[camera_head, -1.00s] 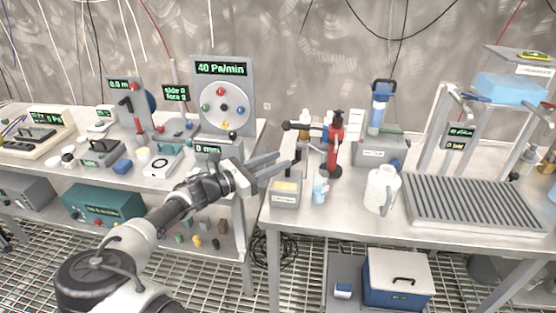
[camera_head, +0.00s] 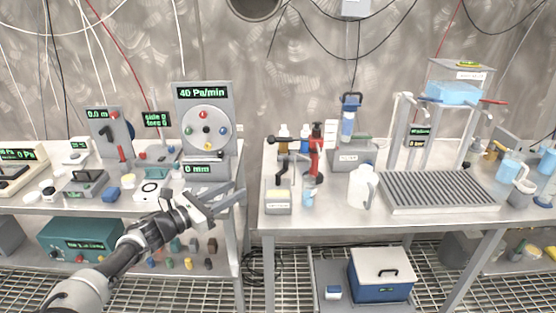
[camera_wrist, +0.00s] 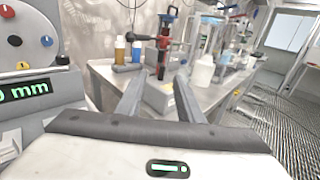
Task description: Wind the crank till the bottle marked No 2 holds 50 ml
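My gripper (camera_head: 237,189) is open and empty, in the gap between the two benches, left of the right bench; its two spread fingers (camera_wrist: 160,80) show in the wrist view. A red stand (camera_head: 316,155) with black parts is on the right bench, and it also shows in the wrist view (camera_wrist: 163,50). A black bent handle (camera_head: 282,172), possibly the crank, is left of it. An amber bottle (camera_head: 283,138) and a blue bottle (camera_head: 304,138) stand behind. A small light-blue vessel (camera_head: 309,197) stands in front. I cannot read a No 2 mark or any level.
A grey box with a yellow top (camera_head: 278,200) sits at the right bench's near left corner. A white jug (camera_head: 363,187) and a ribbed tray (camera_head: 440,191) are farther right. A dial panel (camera_head: 205,125) stands on the left bench. Bare bench top lies before the jug.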

